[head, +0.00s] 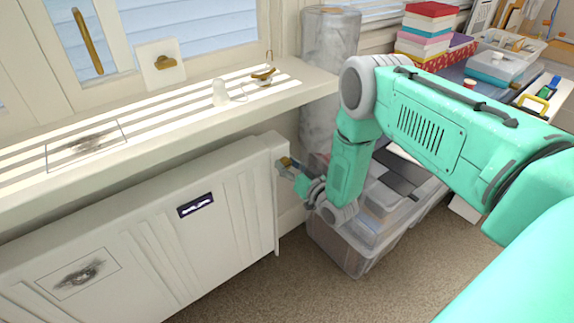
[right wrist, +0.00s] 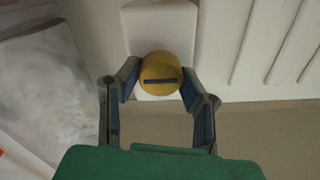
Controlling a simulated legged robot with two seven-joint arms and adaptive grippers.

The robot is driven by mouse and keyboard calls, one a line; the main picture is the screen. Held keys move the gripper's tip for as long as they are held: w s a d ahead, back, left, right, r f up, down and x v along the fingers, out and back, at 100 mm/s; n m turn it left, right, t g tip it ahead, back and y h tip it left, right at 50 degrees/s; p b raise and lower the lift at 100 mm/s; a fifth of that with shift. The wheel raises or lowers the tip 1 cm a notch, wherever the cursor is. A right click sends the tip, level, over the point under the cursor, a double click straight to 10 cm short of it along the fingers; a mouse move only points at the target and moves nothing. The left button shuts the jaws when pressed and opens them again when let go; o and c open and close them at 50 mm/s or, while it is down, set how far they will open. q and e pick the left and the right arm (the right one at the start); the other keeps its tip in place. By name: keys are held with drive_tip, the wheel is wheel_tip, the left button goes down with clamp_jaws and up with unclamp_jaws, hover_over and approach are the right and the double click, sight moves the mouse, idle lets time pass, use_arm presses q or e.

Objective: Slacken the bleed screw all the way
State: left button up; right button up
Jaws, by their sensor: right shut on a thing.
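The bleed screw (head: 285,161) is a small brass part at the upper right end of the white radiator (head: 150,225). In the right wrist view the screw (right wrist: 160,72) is a round brass head with a dark slot lying nearly level, in front of a white block (right wrist: 160,27). My right gripper (head: 292,170) reaches it from the right. In the right wrist view its two fingers (right wrist: 160,82) are shut on the screw head from both sides. The screw's shank is hidden behind its head. My left gripper is not in view.
The window sill (head: 190,110) juts out above the radiator, with a small brass item (head: 263,74) on it. Clear plastic bins (head: 345,240) stand on the carpet right of the radiator, under my right arm. Carpet in front of the radiator is clear.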

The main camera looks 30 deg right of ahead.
drive_tip(key=o, duration=1.1)
drive_tip(key=shift+s+f, duration=0.15)
drive_tip(key=shift+f, duration=0.15)
drive_tip(key=shift+c, duration=0.2)
drive_tip(key=shift+o, duration=0.4)
drive_tip(key=shift+r, duration=0.15)
drive_tip(key=s+d, duration=0.1)
drive_tip(key=s, duration=1)
drive_tip(key=shift+s, duration=0.35)
